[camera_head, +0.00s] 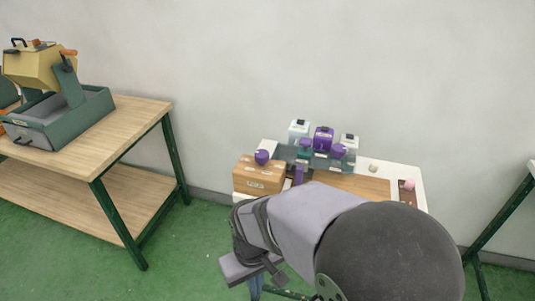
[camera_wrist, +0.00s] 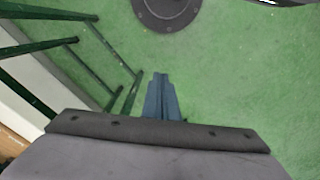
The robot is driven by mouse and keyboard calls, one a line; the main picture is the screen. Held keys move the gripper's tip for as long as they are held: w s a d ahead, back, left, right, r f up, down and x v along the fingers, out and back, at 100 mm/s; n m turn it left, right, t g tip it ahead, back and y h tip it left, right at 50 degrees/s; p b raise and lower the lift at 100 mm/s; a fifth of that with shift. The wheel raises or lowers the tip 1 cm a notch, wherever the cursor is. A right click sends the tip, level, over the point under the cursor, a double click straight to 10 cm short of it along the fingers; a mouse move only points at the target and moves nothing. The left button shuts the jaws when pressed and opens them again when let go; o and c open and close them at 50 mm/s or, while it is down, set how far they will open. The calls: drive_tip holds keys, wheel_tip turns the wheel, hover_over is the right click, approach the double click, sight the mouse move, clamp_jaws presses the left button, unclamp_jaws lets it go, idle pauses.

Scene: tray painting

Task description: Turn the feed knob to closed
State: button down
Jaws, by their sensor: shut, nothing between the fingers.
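My gripper (camera_wrist: 160,80) points down over the green floor in the wrist view, its blue-grey fingers together and empty. In the head view its fingers (camera_head: 256,283) show small below my wrist, in front of the work table (camera_head: 405,168) and apart from everything on it. At the back of that table stands a row of small containers, including a purple one (camera_head: 323,139). A round purple part (camera_head: 262,157) shows at the brown box, and another round purple part (camera_head: 339,151) at the row. I cannot tell which part is the feed knob, or its setting.
A cardboard-brown box (camera_head: 258,175) sits at the table's left end. A pink round thing (camera_head: 409,184) is at the right. My arm hides the table's front. A wooden bench (camera_head: 140,115) with a green tray (camera_head: 95,108) stands left. Open green floor (camera_head: 190,255) lies between.

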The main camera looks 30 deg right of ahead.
drive_tip(key=c, duration=2.5)
unclamp_jaws()
drive_tip(key=o, duration=1)
drive_tip(key=shift+w+r, duration=0.3)
drive_tip(key=o, duration=0.3)
drive_tip(key=w+d+r+m+p, duration=0.2)
drive_tip(key=w+r+m+p, duration=0.2)
drive_tip(key=w+r, duration=0.3)
drive_tip(key=shift+w+d+p, duration=0.25)
drive_tip(key=shift+w+p, duration=0.25)
drive_tip(key=shift+w, duration=0.35)
drive_tip(key=w+d+r+m+p, duration=0.4)
drive_tip(key=w, duration=0.2)
drive_tip(key=w+d+r+m+p, duration=0.4)
drive_tip(key=w+d+m, duration=0.1)
drive_tip(key=w, duration=0.2)
drive_tip(key=w+d+r+m+p, duration=0.4)
drive_tip(key=w+d+r, duration=0.1)
drive_tip(key=w, duration=0.1)
drive_tip(key=shift+w+m, duration=0.3)
drive_tip(key=shift+w+d, duration=0.2)
drive_tip(key=shift+d, duration=0.05)
drive_tip(key=shift+f, duration=0.1)
